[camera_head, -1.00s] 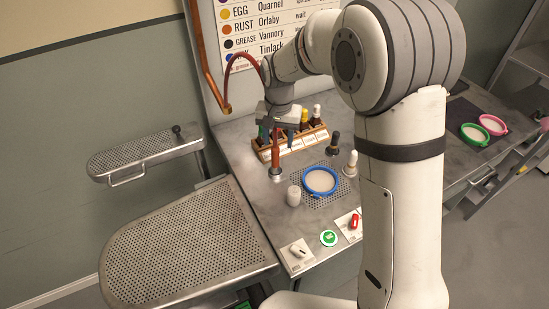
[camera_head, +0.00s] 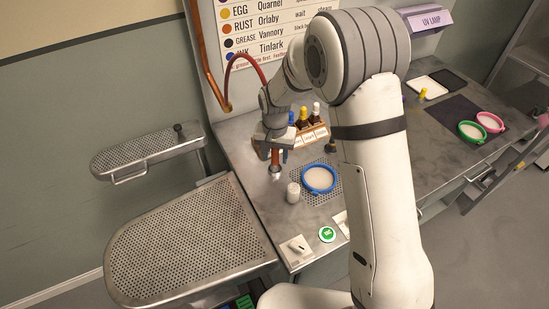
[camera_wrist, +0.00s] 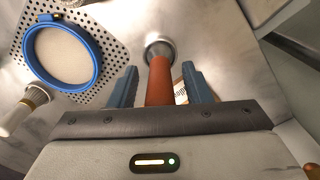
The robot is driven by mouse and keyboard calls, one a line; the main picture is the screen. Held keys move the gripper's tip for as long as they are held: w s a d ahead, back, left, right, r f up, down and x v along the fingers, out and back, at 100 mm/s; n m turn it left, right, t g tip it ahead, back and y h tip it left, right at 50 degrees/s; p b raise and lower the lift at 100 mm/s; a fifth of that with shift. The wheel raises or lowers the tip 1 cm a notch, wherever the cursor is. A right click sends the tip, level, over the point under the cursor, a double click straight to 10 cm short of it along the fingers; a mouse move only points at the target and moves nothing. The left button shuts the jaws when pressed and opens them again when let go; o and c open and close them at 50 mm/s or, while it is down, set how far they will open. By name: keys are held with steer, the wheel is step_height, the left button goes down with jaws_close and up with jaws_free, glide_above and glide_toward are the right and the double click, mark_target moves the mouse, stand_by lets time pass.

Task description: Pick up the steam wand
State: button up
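The steam wand (camera_head: 275,158) has an orange-brown handle and stands upright in a round metal holder on the steel bench. Its handle (camera_wrist: 160,82) also shows in the wrist view, with the metal holder (camera_wrist: 159,47) at its far end. My gripper (camera_head: 274,147) is over the wand in the head view. In the wrist view its two blue fingers (camera_wrist: 161,86) stand on either side of the handle, with a gap on both sides. It is open and holds nothing. My gripper hides the wand's upper end.
A dark red hose (camera_head: 243,58) arches from the copper pipe (camera_head: 207,60) towards my gripper. A wooden bottle rack (camera_head: 308,136) stands close behind and right of the wand. Perforated boards (camera_head: 190,240) lie left.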

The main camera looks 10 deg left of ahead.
jaws_close()
steer(key=shift+r, duration=0.15)
step_height(320, 180, up, 10)
steer(key=shift+f+b, duration=0.1)
steer(key=shift+b, duration=0.85)
